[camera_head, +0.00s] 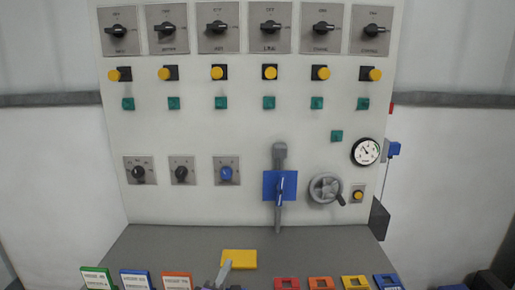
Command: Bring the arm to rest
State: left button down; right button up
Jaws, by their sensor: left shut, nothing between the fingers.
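The tip of my left gripper (224,273) shows as a narrow grey shape at the bottom edge, a little left of the middle. It is shut and empty. It overlaps the left part of a yellow block (240,258) on the grey shelf; I cannot tell whether they touch. Most of the left arm is out of the picture. My right gripper is not in view.
A pale panel (240,125) with knobs, yellow buttons, a blue-plated lever (280,186), a handwheel (326,189) and a gauge (366,152) stands behind the grey shelf (180,248). Coloured label holders (136,279) and coloured pieces (321,283) line the front.

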pick_arm(q)
jog(key=s+a+f+m+g+y, duration=0.1)
jog(key=s+a+f+m+g, duration=0.3)
jog(key=s+f, duration=0.35)
jog(key=s+a+f+m+g+y, duration=0.1)
jog(key=s+a+f+m+g, duration=0.35)
jog(key=s, duration=0.45)
jog(key=s+a+f+m+g+y, duration=0.1)
jog(key=s+f+m+g, duration=0.3)
jog(key=s+f, duration=0.5)
notch_tip(320, 180, up, 17)
jog(key=w+m+t+p, duration=0.1)
jog(key=w+p, duration=0.1)
jog(key=p, duration=1.3)
jog(key=shift+a+f+m, duration=0.15)
jog(key=shift+m, duration=0.2)
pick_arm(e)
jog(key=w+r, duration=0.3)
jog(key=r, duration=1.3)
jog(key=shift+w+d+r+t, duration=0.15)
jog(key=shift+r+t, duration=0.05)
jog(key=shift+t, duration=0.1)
pick_arm(q)
jog(key=shift+s+t, duration=0.2)
jog(key=shift+t, duration=0.05)
